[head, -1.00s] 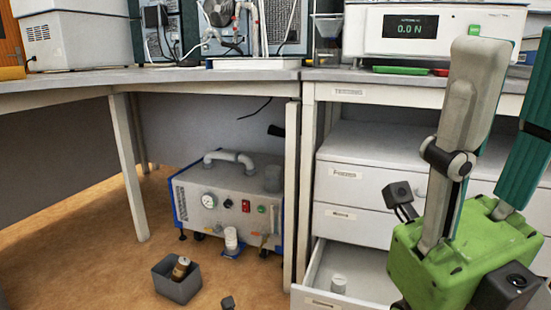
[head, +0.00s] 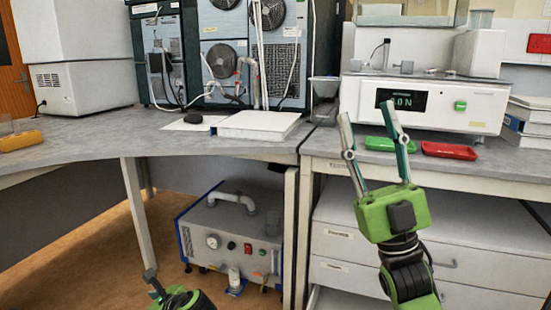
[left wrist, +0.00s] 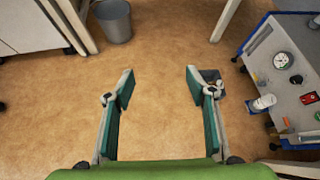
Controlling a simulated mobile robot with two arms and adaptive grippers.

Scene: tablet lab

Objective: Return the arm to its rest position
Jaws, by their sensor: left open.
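My right gripper (head: 366,110) is raised in front of the right bench in the head view. Its two fingers point up and stand apart, with nothing between them. My left gripper shows only in part at the bottom edge of the head view. In the left wrist view, my left gripper (left wrist: 160,86) has its fingers wide apart over the brown floor, with nothing between them.
The pump box (head: 235,235) stands on the floor under the bench; it also shows in the left wrist view (left wrist: 285,80). A grey bucket (left wrist: 115,20) stands on the floor. Green (head: 380,144) and red (head: 448,150) trays lie on the right bench near the tester (head: 425,103). Drawers (head: 340,243) stand below.

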